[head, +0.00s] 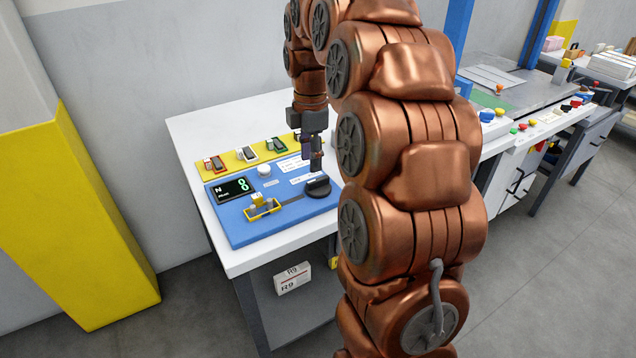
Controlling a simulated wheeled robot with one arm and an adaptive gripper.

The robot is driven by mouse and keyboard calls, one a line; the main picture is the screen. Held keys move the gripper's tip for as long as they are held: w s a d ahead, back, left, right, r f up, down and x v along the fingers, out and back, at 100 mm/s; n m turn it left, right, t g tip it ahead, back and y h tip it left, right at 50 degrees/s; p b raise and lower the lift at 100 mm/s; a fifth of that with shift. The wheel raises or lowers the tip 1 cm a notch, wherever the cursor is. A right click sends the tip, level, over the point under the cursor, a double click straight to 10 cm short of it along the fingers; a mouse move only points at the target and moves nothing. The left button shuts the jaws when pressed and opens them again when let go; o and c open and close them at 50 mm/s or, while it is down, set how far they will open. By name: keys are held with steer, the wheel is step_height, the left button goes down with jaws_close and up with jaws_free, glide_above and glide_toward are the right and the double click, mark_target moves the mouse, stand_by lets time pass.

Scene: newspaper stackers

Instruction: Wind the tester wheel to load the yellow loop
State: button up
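A blue tester board (245,229) lies on the white bench. Its black wheel (318,188) sits at the board's right side. The yellow loop (258,199) stands at a small yellow-framed fixture (263,212) left of the wheel, with a dark slot between them. A black display (231,190) marked N shows green digits, too small to read surely. My gripper (316,166) points down just above the wheel, its tips close to the wheel's top. I cannot tell whether they touch it, or whether the fingers are open or shut.
A yellow strip (240,162) behind the board carries several coloured clips. A white round button (264,171) is on the board. The white bench (195,125) is clear at back left. A yellow-and-grey pillar (75,220) stands left. My arm hides the bench's right part.

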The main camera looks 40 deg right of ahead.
mark_target(318, 179)
steer(key=shift+w+d+f+n, duration=0.2)
steer(key=shift+w+d+n, duration=0.15)
steer(key=shift+d, duration=0.3)
steer(key=shift+w+d+f+n, duration=0.25)
steer(key=shift+w+d, duration=0.1)
steer(key=shift+d, duration=0.25)
steer(key=shift+w+d+f, duration=0.15)
steer(key=shift+d+f, duration=0.05)
steer(key=shift+d, duration=0.1)
steer(key=shift+f, duration=3.65)
steer(key=shift+c, duration=0.4)
jaws_close()
